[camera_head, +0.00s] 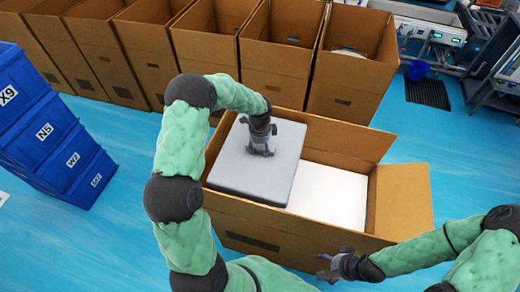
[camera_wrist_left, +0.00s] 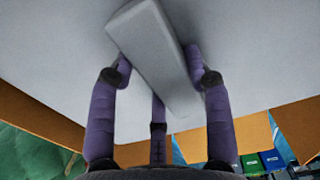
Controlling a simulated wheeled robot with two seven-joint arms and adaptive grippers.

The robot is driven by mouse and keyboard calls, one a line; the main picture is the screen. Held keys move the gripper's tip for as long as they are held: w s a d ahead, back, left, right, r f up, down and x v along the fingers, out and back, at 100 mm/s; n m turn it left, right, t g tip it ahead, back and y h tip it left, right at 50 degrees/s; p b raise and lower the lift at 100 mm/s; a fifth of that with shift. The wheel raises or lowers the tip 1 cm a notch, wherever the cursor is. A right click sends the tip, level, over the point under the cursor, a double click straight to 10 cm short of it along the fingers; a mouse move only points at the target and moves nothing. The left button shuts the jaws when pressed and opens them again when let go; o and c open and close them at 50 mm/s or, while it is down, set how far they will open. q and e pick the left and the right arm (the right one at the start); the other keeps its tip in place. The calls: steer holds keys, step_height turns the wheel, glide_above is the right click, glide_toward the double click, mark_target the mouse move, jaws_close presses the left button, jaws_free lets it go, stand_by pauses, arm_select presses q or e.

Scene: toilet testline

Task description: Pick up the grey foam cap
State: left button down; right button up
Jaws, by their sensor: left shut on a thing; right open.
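The grey foam cap (camera_head: 245,178) is a flat square slab with a raised bar on its top. It lies over the left part of the open cardboard box (camera_head: 270,243) in the head view. My left gripper (camera_head: 262,150) comes down onto the cap's middle. In the left wrist view its fingers (camera_wrist_left: 158,75) are closed around the raised grey bar (camera_wrist_left: 155,55) of the cap. I cannot tell whether the cap rests on the contents or hangs just above them. My right gripper (camera_head: 330,268) is open and empty, near the box's front right side.
A white surface (camera_head: 328,194) shows inside the box's right part. The box's right flap (camera_head: 404,203) stands outward. Several open cardboard boxes (camera_head: 205,58) line the back. Blue crates (camera_head: 45,135) are stacked at the left. The blue floor to the right is mostly clear.

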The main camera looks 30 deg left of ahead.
arm_select(q)
step_height(320, 180, up, 11)
steer(key=p, duration=0.7)
steer(key=shift+r, duration=0.2)
steer(key=shift+f, duration=0.1)
